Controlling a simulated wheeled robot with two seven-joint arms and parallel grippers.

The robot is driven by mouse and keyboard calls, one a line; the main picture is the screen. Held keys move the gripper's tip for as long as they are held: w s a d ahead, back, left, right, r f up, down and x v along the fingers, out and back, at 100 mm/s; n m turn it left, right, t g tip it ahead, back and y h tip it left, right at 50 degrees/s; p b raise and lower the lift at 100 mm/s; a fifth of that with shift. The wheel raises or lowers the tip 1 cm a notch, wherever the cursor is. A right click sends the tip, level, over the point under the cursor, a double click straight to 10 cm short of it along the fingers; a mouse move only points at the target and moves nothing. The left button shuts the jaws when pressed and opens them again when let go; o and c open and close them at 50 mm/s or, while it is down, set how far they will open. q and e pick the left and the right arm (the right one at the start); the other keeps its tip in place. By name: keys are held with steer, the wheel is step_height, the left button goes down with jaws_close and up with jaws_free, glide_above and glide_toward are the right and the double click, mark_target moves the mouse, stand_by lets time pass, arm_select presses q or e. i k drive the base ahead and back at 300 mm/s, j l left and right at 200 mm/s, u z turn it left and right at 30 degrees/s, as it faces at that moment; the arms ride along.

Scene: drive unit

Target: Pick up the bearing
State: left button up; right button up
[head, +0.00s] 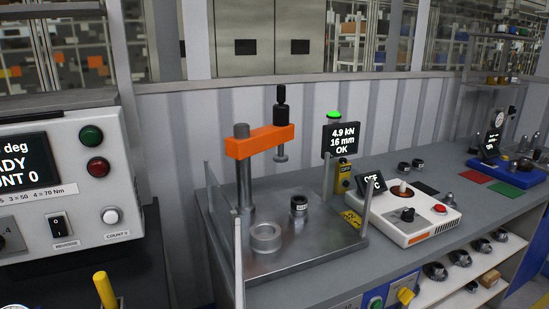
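No gripper of mine shows in the head view. No single part is clearly marked as the bearing. A silver ring-shaped part (266,237) sits on the metal plate (290,262) of a press at the centre. Two small dark ring-like parts, one on the left (404,168) and one on the right (418,165), lie on the bench behind the white heater-like unit. They are too small to identify surely.
The press has an orange arm (259,141) and upright posts around its plate. Its display (341,138) reads 4.9 kN, 16 mm, OK. A white unit (408,214) stands to its right. A grey control box (62,190) fills the left. Several dark parts sit on a lower shelf (462,272).

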mark_target(297, 208)
steer(key=l+u, duration=0.2)
steer(key=u, duration=0.6)
steer(key=k+l+u, duration=0.25)
steer(key=l+u, duration=0.25)
steer(key=l, duration=0.15)
steer(key=k+l+u, duration=0.25)
steer(key=k+l, duration=0.25)
steer(key=l, duration=0.15)
steer(key=k+l, duration=0.25)
steer(key=l+u, duration=0.05)
steer(key=l, duration=0.05)
